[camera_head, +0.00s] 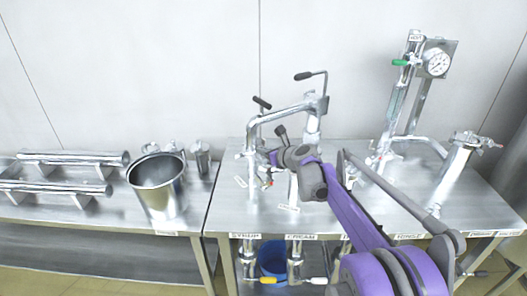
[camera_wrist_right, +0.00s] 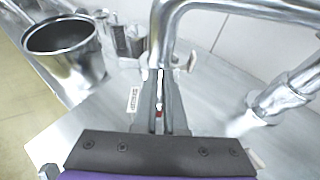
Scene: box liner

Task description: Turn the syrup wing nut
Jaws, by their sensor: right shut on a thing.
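The syrup pipe stand (camera_head: 252,150) is a shiny metal pipe rising from the table, behind the front-edge label SYRUP (camera_head: 246,235). In the right wrist view its bent pipe (camera_wrist_right: 172,22) rises just beyond my fingertips. My right gripper (camera_head: 268,168) reaches in from the right, low beside this pipe. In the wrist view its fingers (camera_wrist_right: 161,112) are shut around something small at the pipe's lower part. A small red bit shows between them. The wing nut itself is mostly hidden by the fingers, so its angle cannot be told. My left gripper is not in view.
A metal bucket (camera_head: 158,186) and small metal canisters (camera_head: 200,157) stand left. The neighbouring pipe (camera_head: 310,125) with a black-handled lever stands close to my right arm. A gauge stand (camera_head: 436,64) is at the right back. A blue bucket (camera_head: 272,260) sits below the table.

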